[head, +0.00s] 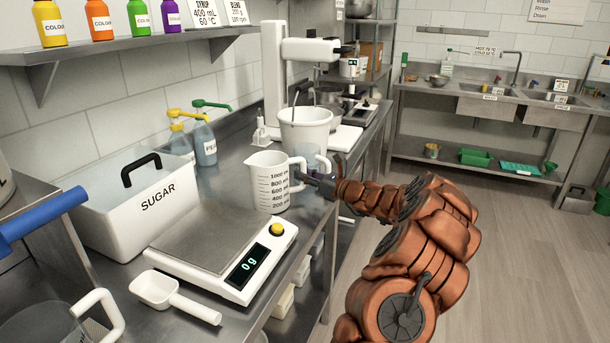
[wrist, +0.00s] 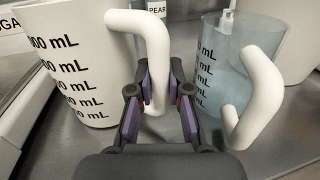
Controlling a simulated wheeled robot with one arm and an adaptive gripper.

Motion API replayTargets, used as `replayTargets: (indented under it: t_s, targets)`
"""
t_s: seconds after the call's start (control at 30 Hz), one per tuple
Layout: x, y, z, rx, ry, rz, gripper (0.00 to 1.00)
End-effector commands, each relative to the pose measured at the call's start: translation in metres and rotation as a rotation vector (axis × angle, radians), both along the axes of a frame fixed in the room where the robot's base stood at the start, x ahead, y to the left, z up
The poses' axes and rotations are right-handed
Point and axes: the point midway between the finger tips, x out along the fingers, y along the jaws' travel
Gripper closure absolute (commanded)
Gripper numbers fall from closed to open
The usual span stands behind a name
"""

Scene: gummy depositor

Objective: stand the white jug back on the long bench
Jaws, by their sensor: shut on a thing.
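The white jug (head: 267,182) with black volume marks stands upright on the steel long bench (head: 238,153), just behind the scale. My gripper (head: 304,180) reaches in from the right at the jug's handle. In the wrist view my gripper (wrist: 158,95) has its purple-padded fingers on both sides of the white jug's handle (wrist: 152,50), shut on it. The white jug (wrist: 75,60) fills the left of the wrist view. Its base looks to be on or very close to the bench top; I cannot tell which.
A clear bluish jug (wrist: 235,75) with a white handle stands close on the right of my gripper. A white bucket (head: 305,130) is behind.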

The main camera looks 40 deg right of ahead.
Motion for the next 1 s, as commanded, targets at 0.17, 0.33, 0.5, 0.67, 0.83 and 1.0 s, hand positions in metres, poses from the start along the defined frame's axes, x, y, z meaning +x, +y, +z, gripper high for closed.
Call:
replayTargets:
  t_s: [0.17, 0.33, 0.5, 0.67, 0.83, 1.0]
  targets:
    - [0.000, 0.000, -0.002, 0.000, 0.000, 0.000, 0.81]
    - [0.000, 0.000, -0.002, 0.000, 0.000, 0.000, 0.64]
    - [0.000, 0.000, -0.002, 0.000, 0.000, -0.001, 0.57]
    - [0.000, -0.001, -0.002, 0.000, 0.000, -0.001, 0.57]
    - [-0.007, -0.003, 0.000, 0.000, 0.000, -0.002, 0.57]
    - [-0.033, -0.013, 0.000, 0.000, -0.004, -0.005, 0.57]
